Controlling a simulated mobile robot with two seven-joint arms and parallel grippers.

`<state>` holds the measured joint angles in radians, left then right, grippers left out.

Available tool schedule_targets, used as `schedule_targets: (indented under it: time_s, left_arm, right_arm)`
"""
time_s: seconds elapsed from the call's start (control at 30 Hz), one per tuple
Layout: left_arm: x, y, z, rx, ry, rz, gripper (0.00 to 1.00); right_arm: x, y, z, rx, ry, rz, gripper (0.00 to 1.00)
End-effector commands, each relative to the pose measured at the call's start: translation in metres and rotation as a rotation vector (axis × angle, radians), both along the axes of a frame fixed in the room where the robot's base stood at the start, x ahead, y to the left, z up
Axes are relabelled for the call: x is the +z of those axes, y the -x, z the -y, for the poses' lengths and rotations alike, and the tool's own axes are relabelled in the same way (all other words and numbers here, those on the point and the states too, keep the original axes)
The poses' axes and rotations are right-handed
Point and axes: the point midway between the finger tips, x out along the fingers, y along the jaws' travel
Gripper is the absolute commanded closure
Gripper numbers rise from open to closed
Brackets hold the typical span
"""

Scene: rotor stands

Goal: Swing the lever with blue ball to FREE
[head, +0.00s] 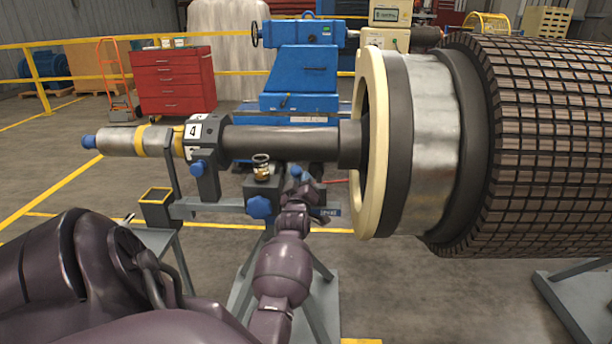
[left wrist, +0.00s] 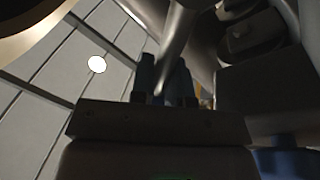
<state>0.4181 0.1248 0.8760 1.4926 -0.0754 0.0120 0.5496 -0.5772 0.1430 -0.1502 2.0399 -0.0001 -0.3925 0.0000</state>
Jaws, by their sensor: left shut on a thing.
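The lever's blue ball (head: 296,171) shows at the tip of my left gripper (head: 298,184), beside the stand's bracket under the shaft. The gripper is shut on the lever at its ball end. In the left wrist view, a grey rod (left wrist: 176,42) runs down to the jaws of my left gripper (left wrist: 166,85), which close around its end. My gripper hides most of the lever in the head view. A small label plate (head: 329,211) sits just right of the gripper; I cannot read its words clearly. My right gripper is not in view.
A blue star knob (head: 260,207) and a small glass cup (head: 261,165) are close left of the gripper. The dark shaft (head: 280,139) lies above it. The cream-rimmed rotor (head: 372,200) is close on the right. An open box (head: 157,207) stands left.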

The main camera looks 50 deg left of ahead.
Motion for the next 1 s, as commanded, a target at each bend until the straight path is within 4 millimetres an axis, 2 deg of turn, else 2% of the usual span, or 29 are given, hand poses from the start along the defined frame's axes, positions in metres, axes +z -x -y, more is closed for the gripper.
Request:
schedule_targets:
  time_s: [0.03, 0.5, 0.53, 0.67, 1.0]
  left_arm:
    - [0.0121, 0.0004, -0.0029, 0.003, -0.008, 0.025, 1.0]
    - [0.0108, 0.0015, -0.0039, 0.004, 0.001, 0.034, 1.0]
    - [0.0106, 0.0016, -0.0039, 0.004, 0.001, 0.034, 0.8]
    - [0.0101, 0.0018, -0.004, 0.005, 0.0, 0.031, 0.6]
    - [0.0028, 0.0013, -0.0018, 0.002, 0.007, 0.018, 0.59]
  right_arm:
    - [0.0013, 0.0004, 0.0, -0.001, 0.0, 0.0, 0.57]
    - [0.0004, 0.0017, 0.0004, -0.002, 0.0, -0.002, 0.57]
    - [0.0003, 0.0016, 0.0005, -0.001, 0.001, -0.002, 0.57]
    - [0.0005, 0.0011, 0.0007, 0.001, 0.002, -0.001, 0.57]
    - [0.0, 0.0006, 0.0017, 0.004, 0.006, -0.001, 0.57]
